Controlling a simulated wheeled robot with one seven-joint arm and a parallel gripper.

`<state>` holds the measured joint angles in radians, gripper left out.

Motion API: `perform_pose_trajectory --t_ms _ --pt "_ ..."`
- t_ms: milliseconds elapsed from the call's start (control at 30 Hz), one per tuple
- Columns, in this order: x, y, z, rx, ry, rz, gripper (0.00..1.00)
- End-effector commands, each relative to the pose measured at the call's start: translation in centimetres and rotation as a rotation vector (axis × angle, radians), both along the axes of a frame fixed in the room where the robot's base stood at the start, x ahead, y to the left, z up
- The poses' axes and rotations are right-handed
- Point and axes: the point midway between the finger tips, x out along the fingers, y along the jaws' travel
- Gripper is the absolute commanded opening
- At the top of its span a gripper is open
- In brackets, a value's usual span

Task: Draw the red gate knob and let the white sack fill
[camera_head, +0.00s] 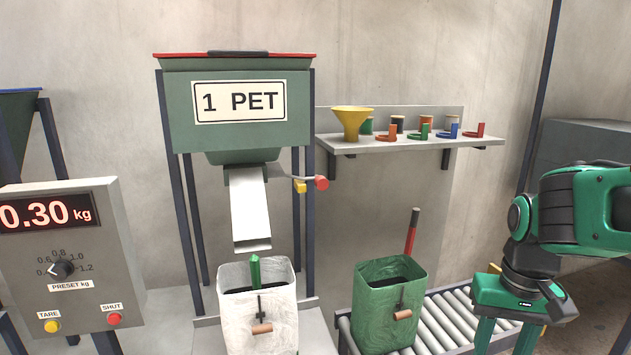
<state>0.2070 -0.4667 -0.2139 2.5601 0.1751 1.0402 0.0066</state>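The red gate knob (321,183) sits at the end of a rod on the right of the hopper's outlet, beside a small yellow block (299,186). The white chute (250,208) slopes down below the outlet, its lip above the white sack (240,320). The white sack stands upright and open, with a green upright piece (255,270) at its mouth and a brown handle on its front.
The scale box (120,250) at left reads 0.30 kg. A green sack (375,325) with dark contents stands on the roller conveyor (450,318), between the white sack and my gripper. A wall shelf (400,144) holds a yellow funnel (352,120) and several scoops.

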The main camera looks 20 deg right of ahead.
Motion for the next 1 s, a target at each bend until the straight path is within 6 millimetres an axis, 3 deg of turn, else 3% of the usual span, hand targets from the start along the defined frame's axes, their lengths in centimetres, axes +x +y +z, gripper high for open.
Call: perform_pose_trajectory --t_ms 100,233,400,567,667,800,900,1000 --pt "-0.3 -0.3 0.4 -0.022 -0.034 0.0 0.45" --pt "3.5 -1.7 0.2 -0.106 -0.115 -0.005 0.45" --pt "12.3 -3.6 1.0 -0.269 -0.335 0.002 0.45" --pt "21.2 -3.1 3.1 -0.385 -0.593 0.032 0.45" --pt "26.4 -1.3 5.1 -0.427 -0.767 0.064 0.45" --pt "32.8 3.0 8.3 -0.44 -1.022 0.125 0.45" --pt "36.2 7.1 10.8 -0.417 -1.201 0.173 0.45" --pt "38.4 11.2 13.0 -0.375 -1.356 0.216 0.45"
